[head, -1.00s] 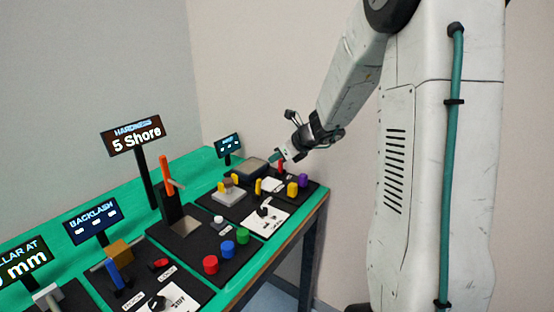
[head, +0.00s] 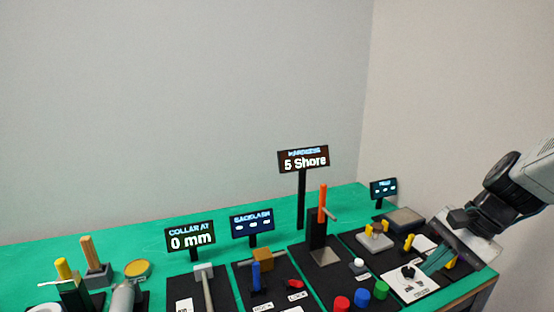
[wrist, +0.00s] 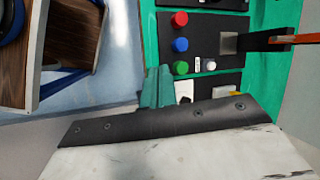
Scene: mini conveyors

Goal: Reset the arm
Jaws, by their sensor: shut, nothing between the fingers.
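My gripper (head: 436,260) is at the right side of the head view, over the right end of the green bench (head: 350,196). Its teal fingers are together with nothing between them. In the wrist view the gripper (wrist: 158,84) shows at the middle, its fingers side by side. Beyond it lies a black panel with a red button (wrist: 180,19), a blue button (wrist: 180,44) and a green button (wrist: 180,67). My gripper hides part of the rightmost black panel in the head view.
A tall "5 Shore" sign (head: 303,160) and an orange-handled lever (head: 323,203) rise above the bench. Lower signs read "0 mm" (head: 190,236) and "BACKLASH" (head: 252,222). In the wrist view, a wooden-sided cabinet (wrist: 68,38) stands at the upper left, past open floor.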

